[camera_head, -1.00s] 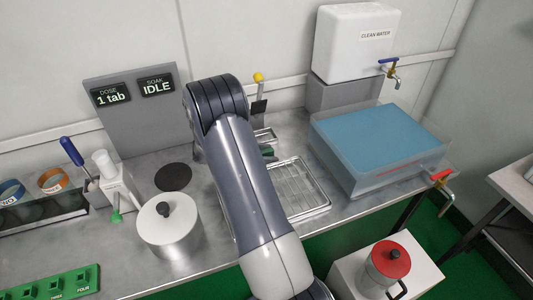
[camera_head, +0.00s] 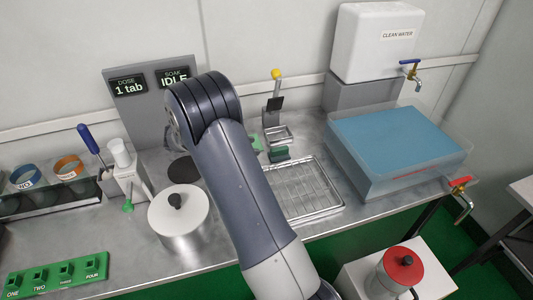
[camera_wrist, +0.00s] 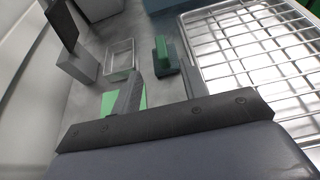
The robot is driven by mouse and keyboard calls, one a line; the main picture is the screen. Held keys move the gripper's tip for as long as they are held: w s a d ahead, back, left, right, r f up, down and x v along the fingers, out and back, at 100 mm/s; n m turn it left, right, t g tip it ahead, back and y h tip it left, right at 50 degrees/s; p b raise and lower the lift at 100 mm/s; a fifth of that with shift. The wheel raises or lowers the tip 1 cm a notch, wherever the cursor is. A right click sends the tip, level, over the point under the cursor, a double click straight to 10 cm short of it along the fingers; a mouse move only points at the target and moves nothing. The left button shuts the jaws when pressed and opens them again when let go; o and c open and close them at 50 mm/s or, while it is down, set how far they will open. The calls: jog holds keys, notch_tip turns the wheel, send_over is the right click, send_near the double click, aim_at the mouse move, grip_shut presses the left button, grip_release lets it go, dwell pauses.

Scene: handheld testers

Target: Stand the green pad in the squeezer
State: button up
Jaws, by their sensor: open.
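My gripper (camera_wrist: 158,88) is open, with its two dark fingers apart; in the head view my arm hides it. A green upright piece (camera_wrist: 162,48) on a dark teal block (camera_wrist: 165,66), probably the pad, lies ahead, roughly in line with the finger gap and apart from the fingers. The block also shows in the head view (camera_head: 280,155). A flat green square (camera_wrist: 138,99) lies on the bench, partly behind the left finger. The likely squeezer is the post with a yellow knob (camera_head: 276,73), a dark plate (camera_head: 275,103) and a small metal tray (camera_head: 279,135).
A wire rack tray (camera_head: 305,190) stands right of the block, close to my gripper. Further right is a clear tank of blue water (camera_head: 398,150).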

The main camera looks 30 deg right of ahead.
aim_at(280, 148)
jog(key=shift+s+d+b, duration=0.1)
jog(key=shift+d+b, duration=0.5)
jog(key=shift+b, duration=0.55)
jog(key=shift+d, duration=0.3)
jog(key=x, duration=0.4)
jog(key=shift+s+d, duration=0.15)
jog(key=shift+d, duration=0.15)
jog(key=x, duration=0.5)
jog(key=shift+s+d+f+b, duration=0.1)
jog(key=shift+s+f+b, duration=0.15)
jog(key=shift+b, duration=0.15)
jog(key=shift+c, duration=0.5)
grip_shut()
